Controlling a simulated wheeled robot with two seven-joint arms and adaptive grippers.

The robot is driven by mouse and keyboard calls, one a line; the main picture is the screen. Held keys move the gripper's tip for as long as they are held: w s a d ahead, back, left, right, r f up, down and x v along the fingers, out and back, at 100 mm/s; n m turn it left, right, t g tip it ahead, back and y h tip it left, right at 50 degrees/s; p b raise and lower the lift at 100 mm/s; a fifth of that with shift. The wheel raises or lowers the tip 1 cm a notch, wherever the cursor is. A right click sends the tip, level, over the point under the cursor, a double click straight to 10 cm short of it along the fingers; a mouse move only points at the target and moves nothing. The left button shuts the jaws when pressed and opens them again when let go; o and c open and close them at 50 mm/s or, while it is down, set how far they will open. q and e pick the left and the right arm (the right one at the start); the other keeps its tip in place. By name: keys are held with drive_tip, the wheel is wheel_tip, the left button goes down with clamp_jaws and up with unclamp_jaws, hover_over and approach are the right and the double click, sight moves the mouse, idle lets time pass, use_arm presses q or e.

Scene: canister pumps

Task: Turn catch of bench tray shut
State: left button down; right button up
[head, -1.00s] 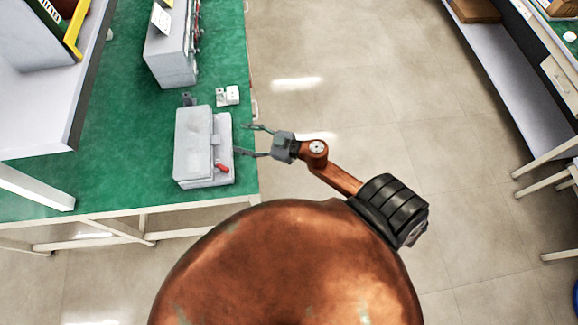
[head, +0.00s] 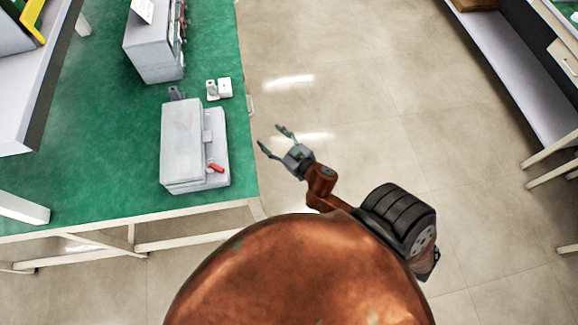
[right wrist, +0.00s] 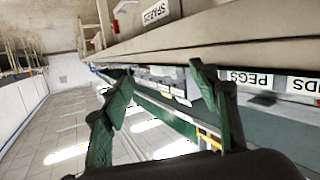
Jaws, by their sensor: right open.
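A pale grey box (head: 182,145) stands on the green bench near its front right corner. A short red lever (head: 216,168) is on its right side, lying roughly level in the picture. I cannot tell for sure whether this lever is the tray's catch. My right gripper (head: 271,136) is open and empty, off the bench's right edge and apart from the box and lever. In the right wrist view its two green fingers (right wrist: 160,72) stand wide apart with nothing between them. My left gripper is not in view.
The green bench top (head: 95,130) also carries a larger grey unit (head: 152,50) and small white pieces (head: 218,88). A thin handle (head: 250,104) shows at the bench's right edge. Floor to the right is clear.

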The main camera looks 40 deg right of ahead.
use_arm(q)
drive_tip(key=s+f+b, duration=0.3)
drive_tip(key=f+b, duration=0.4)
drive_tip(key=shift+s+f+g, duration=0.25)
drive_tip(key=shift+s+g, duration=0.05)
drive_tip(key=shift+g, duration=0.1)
use_arm(e)
drive_tip(key=s+d+f+m+g+h, duration=0.1)
drive_tip(key=s+f+g, duration=0.1)
drive_tip(key=f, duration=0.6)
drive_tip(key=s+d+f+m+g+h, duration=0.1)
drive_tip(key=s+f+g, duration=0.1)
drive_tip(key=s+f, duration=0.3)
drive_tip(key=shift+s+d+f+g, duration=0.2)
drive_tip(key=shift+d+f+g, duration=0.15)
drive_tip(key=shift+f, duration=1.2)
